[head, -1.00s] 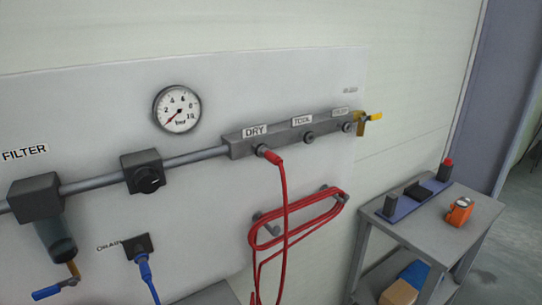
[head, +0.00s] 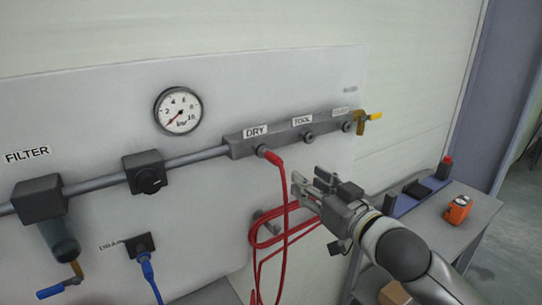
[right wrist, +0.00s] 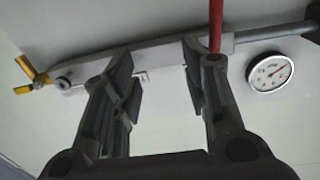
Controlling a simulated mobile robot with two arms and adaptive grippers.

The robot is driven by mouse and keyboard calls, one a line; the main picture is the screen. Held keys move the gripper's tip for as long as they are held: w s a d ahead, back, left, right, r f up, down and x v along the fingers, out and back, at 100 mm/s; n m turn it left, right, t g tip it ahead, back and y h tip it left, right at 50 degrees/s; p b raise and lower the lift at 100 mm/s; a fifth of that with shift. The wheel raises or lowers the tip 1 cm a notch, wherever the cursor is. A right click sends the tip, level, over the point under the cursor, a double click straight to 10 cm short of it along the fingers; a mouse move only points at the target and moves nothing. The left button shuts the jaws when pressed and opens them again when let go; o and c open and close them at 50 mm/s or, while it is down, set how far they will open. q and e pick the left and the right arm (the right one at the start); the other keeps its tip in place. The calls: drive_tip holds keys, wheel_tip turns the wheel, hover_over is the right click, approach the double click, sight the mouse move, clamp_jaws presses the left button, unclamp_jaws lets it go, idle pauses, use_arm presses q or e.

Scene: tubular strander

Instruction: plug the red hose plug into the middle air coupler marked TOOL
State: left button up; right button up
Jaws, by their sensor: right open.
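The red hose plug (head: 273,157) sits at the left coupler, under the DRY label (head: 255,132), with its red hose hanging down. The middle coupler (head: 309,137), under the TOOL label (head: 302,121), has nothing plugged in. My right gripper (head: 309,183) is open and empty, to the right of and below the plug, in front of the coiled red hose. In the right wrist view, the red hose (right wrist: 216,25) runs up beside the right-hand finger, with the manifold (right wrist: 150,52) beyond the open fingers. My left gripper is not in view.
A yellow-handled valve (head: 373,116) ends the manifold at right, beside the right coupler (head: 347,127). The coiled hose (head: 262,238) hangs below. A gauge (head: 177,110) is on the panel. A grey cart (head: 478,216) with an orange device (head: 457,210) stands right.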

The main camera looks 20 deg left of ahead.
sight(280, 164)
drive_tip(key=shift+n+g+y, duration=0.5)
drive_tip(key=shift+n+y, duration=0.2)
drive_tip(key=s+r, duration=0.1)
drive_tip(key=s+a+r, duration=0.1)
drive_tip(key=s, duration=0.1)
drive_tip(key=s+a+r, duration=0.1)
drive_tip(key=shift+s+r, duration=0.15)
drive_tip(key=shift+r, duration=0.25)
drive_tip(key=b+x, duration=0.1)
drive_tip(key=x, duration=0.4)
drive_tip(key=shift+p+x, duration=0.45)
drive_tip(key=shift+x, duration=1.55)
drive_tip(key=shift+r+p, duration=0.1)
drive_tip(key=shift+p, duration=0.55)
clamp_jaws()
